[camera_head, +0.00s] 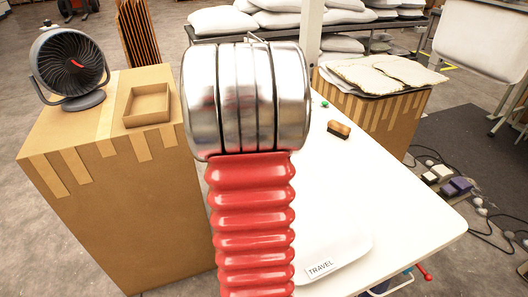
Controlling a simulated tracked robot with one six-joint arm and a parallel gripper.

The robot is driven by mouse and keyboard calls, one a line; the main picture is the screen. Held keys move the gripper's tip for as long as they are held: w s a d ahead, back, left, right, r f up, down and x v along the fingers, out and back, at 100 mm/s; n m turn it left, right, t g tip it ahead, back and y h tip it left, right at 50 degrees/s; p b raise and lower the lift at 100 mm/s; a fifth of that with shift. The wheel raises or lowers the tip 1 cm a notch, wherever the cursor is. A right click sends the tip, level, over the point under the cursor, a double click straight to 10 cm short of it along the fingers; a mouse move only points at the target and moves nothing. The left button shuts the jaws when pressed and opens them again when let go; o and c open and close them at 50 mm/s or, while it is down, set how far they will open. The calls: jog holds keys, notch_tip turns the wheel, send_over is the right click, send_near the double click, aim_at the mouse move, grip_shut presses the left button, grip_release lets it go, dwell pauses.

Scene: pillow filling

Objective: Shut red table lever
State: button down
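A small lever with a red end (425,272) shows low at the right, just beyond the near right edge of the white table (410,215). Its shaft runs down left under the table and is partly cut off by the frame's lower edge, so its exact position is hard to tell. My gripper does not show. A red ribbed tube with a shiny metal cylinder on top fills the middle of the view and hides part of the table; I cannot tell whether it is part of my arm.
A white pillow labelled TRAVEL (350,247) and a brush (338,130) lie on the table. A cardboard box (120,200) at left carries a fan (68,65) and a tray (147,105). Cables and small blocks (457,187) lie on the floor at right. Pillows fill racks behind.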

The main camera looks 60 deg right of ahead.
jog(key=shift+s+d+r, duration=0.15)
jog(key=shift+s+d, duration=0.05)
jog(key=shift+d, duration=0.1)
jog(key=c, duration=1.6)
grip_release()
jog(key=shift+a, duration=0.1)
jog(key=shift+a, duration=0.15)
